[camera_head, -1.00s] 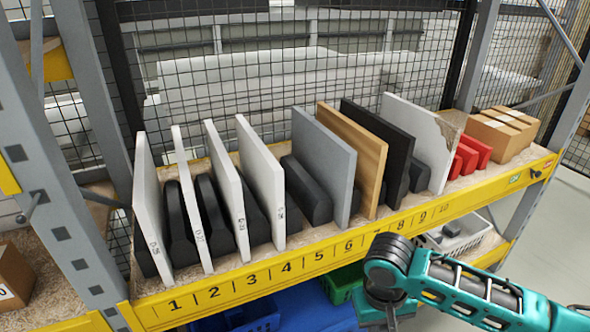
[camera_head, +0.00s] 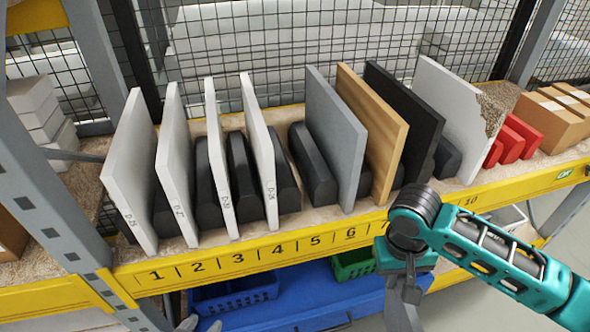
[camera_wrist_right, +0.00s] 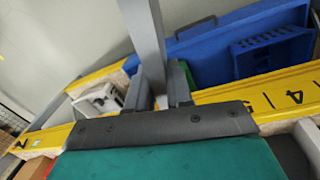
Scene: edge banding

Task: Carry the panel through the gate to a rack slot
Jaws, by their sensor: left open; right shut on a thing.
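The yellow-fronted rack (camera_head: 215,262) has numbered slots with upright panels: several white ones (camera_head: 128,178) on the left, then a grey one (camera_head: 335,135), a wooden one (camera_head: 372,130), a black one (camera_head: 408,120) and a chipped white one (camera_head: 450,115). My right gripper (camera_head: 402,290) is in front of the rack, below the shelf edge. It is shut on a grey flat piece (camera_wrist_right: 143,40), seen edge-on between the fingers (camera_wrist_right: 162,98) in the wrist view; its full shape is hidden. My left gripper (camera_head: 200,325) barely shows at the bottom edge, open. I cannot make out a gate.
Black rounded dividers (camera_head: 310,165) stand between the panels. Red blocks (camera_head: 520,135) and cardboard boxes (camera_head: 550,115) sit at the shelf's right end. A blue bin (camera_head: 235,293) and a green bin (camera_head: 352,264) are below. A rack post (camera_head: 50,200) stands at left.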

